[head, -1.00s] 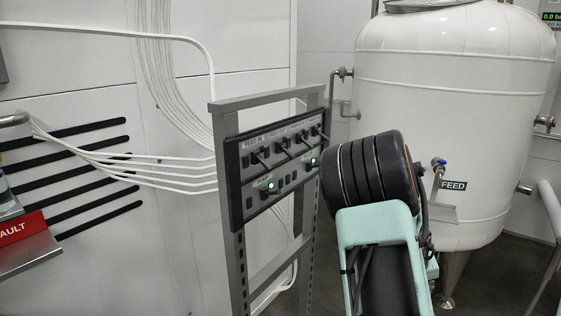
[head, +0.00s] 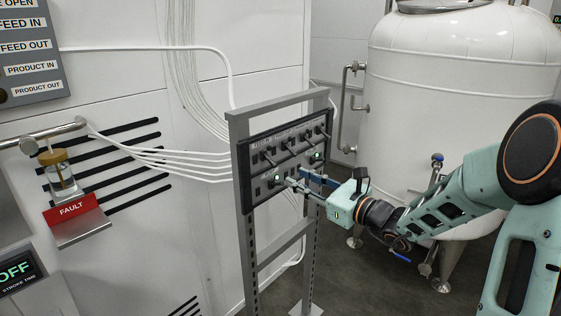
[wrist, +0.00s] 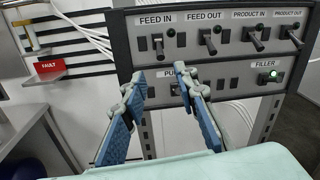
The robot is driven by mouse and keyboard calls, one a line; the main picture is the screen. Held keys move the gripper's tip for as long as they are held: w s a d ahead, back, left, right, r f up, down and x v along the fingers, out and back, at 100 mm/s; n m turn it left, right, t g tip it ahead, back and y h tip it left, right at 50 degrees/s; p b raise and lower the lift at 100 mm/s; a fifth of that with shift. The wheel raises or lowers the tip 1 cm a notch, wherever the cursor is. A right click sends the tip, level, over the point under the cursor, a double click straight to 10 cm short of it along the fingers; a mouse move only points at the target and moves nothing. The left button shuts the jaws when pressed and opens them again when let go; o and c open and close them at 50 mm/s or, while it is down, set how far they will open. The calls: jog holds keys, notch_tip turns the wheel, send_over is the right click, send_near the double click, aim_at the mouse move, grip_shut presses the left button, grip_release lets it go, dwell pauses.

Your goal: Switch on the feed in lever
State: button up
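The dark control panel (head: 262,152) stands on a grey frame, with a row of black levers along its top. In the wrist view the FEED IN lever (wrist: 158,48) is leftmost, beside the FEED OUT lever (wrist: 209,43). It points toward the camera and slightly down; I cannot tell its switch state. My gripper (head: 296,181) is in front of the panel's lower part. In the wrist view my gripper (wrist: 166,88) has its two blue-padded fingers apart with nothing between them, below the FEED IN lever.
The PRODUCT IN lever (wrist: 254,39) and PRODUCT OUT lever (wrist: 293,36) are to the right. A lit green FILLER switch (wrist: 268,76) is on the lower row. A white tank (head: 460,90) stands at right, and a red FAULT sign (head: 72,209) at left.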

aim_at(273, 162)
jog(key=x, duration=1.1)
jog(key=shift+r+p, duration=0.25)
jog(key=shift+p, duration=0.15)
grip_shut()
